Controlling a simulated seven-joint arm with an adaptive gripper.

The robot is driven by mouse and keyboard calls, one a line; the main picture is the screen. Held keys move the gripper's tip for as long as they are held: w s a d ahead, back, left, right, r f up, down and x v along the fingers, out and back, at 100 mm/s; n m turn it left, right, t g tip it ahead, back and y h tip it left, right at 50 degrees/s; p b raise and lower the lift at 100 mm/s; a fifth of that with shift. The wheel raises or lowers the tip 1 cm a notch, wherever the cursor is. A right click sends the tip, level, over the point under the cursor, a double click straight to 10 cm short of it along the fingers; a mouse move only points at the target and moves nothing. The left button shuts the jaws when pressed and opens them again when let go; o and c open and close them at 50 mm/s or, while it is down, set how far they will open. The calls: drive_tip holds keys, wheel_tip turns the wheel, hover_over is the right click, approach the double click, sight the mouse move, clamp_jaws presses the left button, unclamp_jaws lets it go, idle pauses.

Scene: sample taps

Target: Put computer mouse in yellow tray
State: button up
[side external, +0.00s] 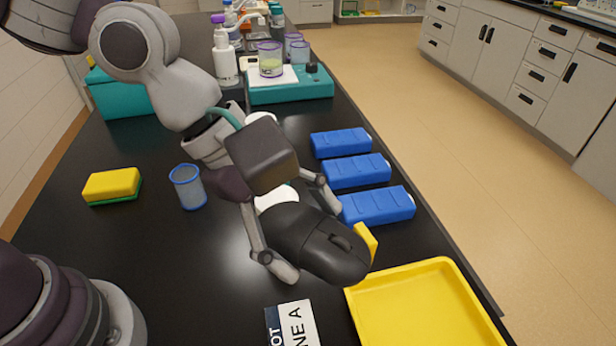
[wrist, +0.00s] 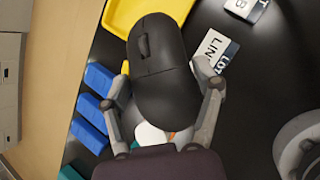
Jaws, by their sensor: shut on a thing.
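A black computer mouse (side external: 318,242) is held between the two fingers of my gripper (side external: 302,232). The mouse overlaps part of the tray there. The visible part of the tray is empty.
Several blue boxes (side external: 378,205) stand in a row behind the tray. A printed card (side external: 292,325) lies left of the tray. A blue mesh cup (side external: 188,187) and a yellow-green sponge (side external: 112,186) stand at left. A teal device (side external: 290,88) with beakers is at the back.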

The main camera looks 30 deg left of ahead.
drive_tip(key=s+f, duration=0.1)
drive_tip(key=f, duration=0.2)
drive_tip(key=s+f, duration=0.1)
drive_tip(key=f, duration=0.2)
drive_tip(key=s+f, duration=0.2)
drive_tip(key=f, duration=0.2)
drive_tip(key=shift+d, duration=0.2)
drive_tip(key=shift+d+f, duration=0.15)
drive_tip(key=shift+d, duration=0.05)
hover_over(430, 334)
drive_tip(key=s+a, duration=0.1)
drive_tip(key=a, duration=0.1)
drive_tip(key=shift+d+f, duration=0.1)
drive_tip(key=shift+f, duration=0.65)
drive_tip(key=shift+w+d+f, duration=0.1)
drive_tip(key=shift+f, duration=1.65)
drive_tip(key=shift+f, duration=0.15)
drive_tip(key=o, duration=1.2)
